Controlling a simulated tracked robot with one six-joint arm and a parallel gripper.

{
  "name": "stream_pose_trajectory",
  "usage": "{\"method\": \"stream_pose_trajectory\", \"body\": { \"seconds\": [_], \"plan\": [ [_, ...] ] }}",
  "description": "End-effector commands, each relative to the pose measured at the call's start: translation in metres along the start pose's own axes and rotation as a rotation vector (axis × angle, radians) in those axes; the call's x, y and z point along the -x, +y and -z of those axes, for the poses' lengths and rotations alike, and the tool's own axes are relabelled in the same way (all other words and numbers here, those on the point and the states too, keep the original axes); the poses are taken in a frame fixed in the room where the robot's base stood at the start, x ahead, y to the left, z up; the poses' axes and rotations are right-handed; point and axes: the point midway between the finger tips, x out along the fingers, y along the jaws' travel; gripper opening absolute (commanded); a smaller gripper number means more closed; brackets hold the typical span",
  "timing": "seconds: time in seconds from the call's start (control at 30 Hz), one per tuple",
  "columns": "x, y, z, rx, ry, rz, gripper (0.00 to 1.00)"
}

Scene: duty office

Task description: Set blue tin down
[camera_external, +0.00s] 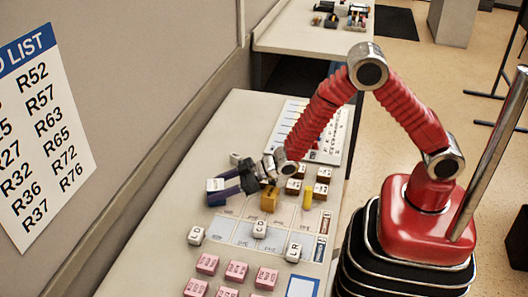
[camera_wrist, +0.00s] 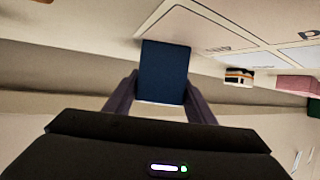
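The blue tin (camera_wrist: 163,70) is a dark blue block with a pale strip at its near end in the wrist view. My gripper (camera_wrist: 163,84) has its two dark fingers against the tin's sides, one left and one right. In the external view my gripper (camera_external: 222,191) is over the far left part of the printed mat (camera_external: 242,236), near the table's left side. A white-topped piece between its fingers there seems to be the tin, mostly hidden. I cannot tell whether the tin touches the surface.
An ochre block (camera_external: 269,200) and a yellow cylinder (camera_external: 308,198) stand right of my gripper, near several brown blocks (camera_external: 293,187). White lettered blocks (camera_external: 260,229) and pink blocks (camera_external: 236,271) stand nearer. A wall (camera_external: 130,120) runs along the left. A white printed sheet (camera_external: 336,121) lies beyond.

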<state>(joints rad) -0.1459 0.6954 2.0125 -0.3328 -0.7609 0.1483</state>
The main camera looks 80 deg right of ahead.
Motion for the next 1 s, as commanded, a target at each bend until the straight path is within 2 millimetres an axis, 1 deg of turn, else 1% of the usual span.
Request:
{"method": "stream_pose_trajectory", "body": {
  "seconds": [0.03, 0.2, 0.57, 0.77, 1.0],
  "plan": [
    [0.000, 0.000, 0.000, 0.000, 0.000, 0.000, 0.54],
    [0.000, 0.000, 0.000, 0.000, 0.000, 0.000, 0.65],
    [0.002, 0.000, 0.002, 0.000, 0.000, 0.000, 0.65],
    [0.021, 0.000, 0.002, 0.000, -0.001, 0.000, 0.65],
    [0.056, 0.001, 0.002, 0.000, 0.000, -0.001, 0.65]
  ]
}}
